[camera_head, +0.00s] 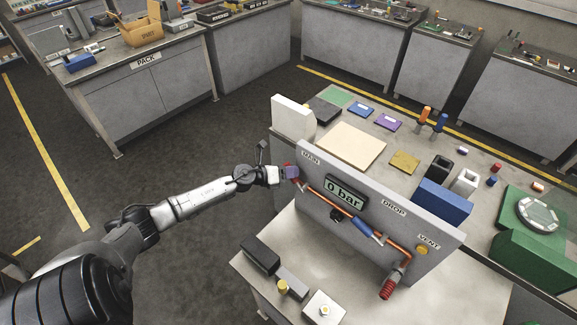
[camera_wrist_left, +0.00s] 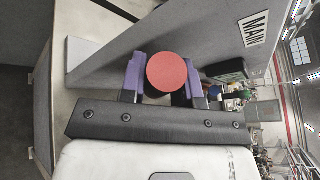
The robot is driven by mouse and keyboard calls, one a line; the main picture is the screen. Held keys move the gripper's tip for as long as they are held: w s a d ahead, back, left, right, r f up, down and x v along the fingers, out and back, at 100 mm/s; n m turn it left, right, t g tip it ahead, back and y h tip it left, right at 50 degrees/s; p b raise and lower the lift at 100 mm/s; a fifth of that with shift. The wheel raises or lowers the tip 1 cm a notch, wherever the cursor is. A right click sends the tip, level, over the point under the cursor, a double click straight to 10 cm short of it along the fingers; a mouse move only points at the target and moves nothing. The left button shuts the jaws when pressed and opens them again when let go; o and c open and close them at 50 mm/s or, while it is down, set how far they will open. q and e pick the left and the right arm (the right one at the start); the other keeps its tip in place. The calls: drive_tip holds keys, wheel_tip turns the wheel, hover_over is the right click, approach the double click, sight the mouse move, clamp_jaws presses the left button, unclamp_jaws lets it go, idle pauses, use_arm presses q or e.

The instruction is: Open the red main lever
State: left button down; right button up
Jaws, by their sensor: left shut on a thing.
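The red main lever (camera_wrist_left: 174,71) shows in the left wrist view as a round red end between my gripper's two purple fingers. In the head view the red lever (camera_head: 285,169) shows only in part, under the MAIN label on the grey panel (camera_head: 328,173). My left gripper (camera_head: 291,173) is at it and shut on it; it also shows in the left wrist view (camera_wrist_left: 168,80). The lever's shaft is hidden behind its round end and the gripper. The display (camera_head: 346,191) reads 0 bar. My right gripper is not in view.
An orange pipe (camera_head: 325,203) runs along the panel to a blue lever (camera_head: 368,228) and a red ribbed part (camera_head: 388,288) near VENT. Black and grey blocks (camera_head: 261,255) lie on the bench in front. A white block (camera_head: 293,117) stands behind the panel's left end.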

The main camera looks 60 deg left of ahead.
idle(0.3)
use_arm(q)
drive_tip(key=c, duration=0.8)
unclamp_jaws()
drive_tip(key=shift+c, duration=0.2)
drive_tip(key=b+v, duration=0.1)
drive_tip(key=v, duration=1.2)
drive_tip(key=shift+s, duration=0.35)
drive_tip(key=shift+a, duration=0.1)
drive_tip(key=shift+c, duration=0.4)
